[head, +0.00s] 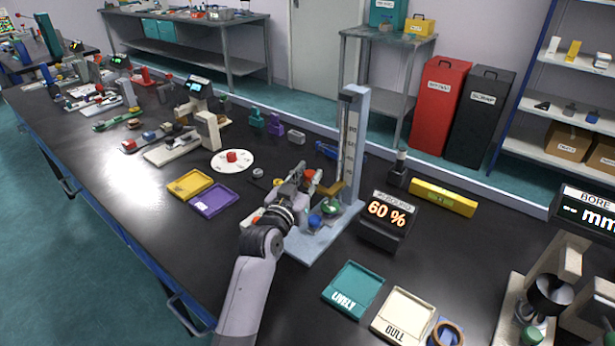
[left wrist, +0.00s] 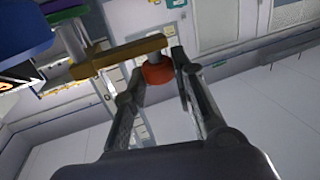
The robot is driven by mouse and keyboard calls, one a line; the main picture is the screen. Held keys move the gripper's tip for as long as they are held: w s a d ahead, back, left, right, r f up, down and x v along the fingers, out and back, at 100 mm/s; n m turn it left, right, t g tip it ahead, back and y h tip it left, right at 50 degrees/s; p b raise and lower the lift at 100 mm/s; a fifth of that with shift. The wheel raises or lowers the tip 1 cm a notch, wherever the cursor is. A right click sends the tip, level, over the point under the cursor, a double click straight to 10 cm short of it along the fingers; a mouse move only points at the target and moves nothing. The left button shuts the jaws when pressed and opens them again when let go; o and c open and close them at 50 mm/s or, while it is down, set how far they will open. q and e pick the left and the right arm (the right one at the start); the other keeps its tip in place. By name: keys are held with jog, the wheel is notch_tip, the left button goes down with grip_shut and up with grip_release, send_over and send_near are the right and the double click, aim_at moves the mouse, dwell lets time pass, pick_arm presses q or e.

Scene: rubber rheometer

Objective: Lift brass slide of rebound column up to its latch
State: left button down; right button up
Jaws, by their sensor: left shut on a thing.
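The rebound column (head: 351,140) is a tall pale post with a scale, standing on a light base plate. Its brass slide (head: 329,187) sits low on the column, well below a dark part at the top; which part is the latch I cannot tell. In the left wrist view the brass slide (left wrist: 120,56) is a yellow bar ending in an orange-red knob (left wrist: 158,73). My left gripper (head: 303,177) is at the slide's left end, shut on the knob; in the left wrist view its fingers (left wrist: 157,77) stand on either side of it. My right gripper is not in view.
A display reading 60 % (head: 389,217) stands close right of the column. A blue ball (head: 315,221) and a green piece (head: 331,208) are on the base, below the slide. Yellow (head: 188,184) and purple (head: 213,199) trays lie left; a teal tray (head: 353,288) lies in front.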

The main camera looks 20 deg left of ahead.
pick_arm(q)
notch_tip(320, 180, up, 20)
jog(key=p, duration=1.8)
jog(key=shift+r, duration=0.25)
jog(key=c, duration=1.8)
grip_release()
jog(key=o, duration=0.5)
jog(key=shift+f, duration=0.2)
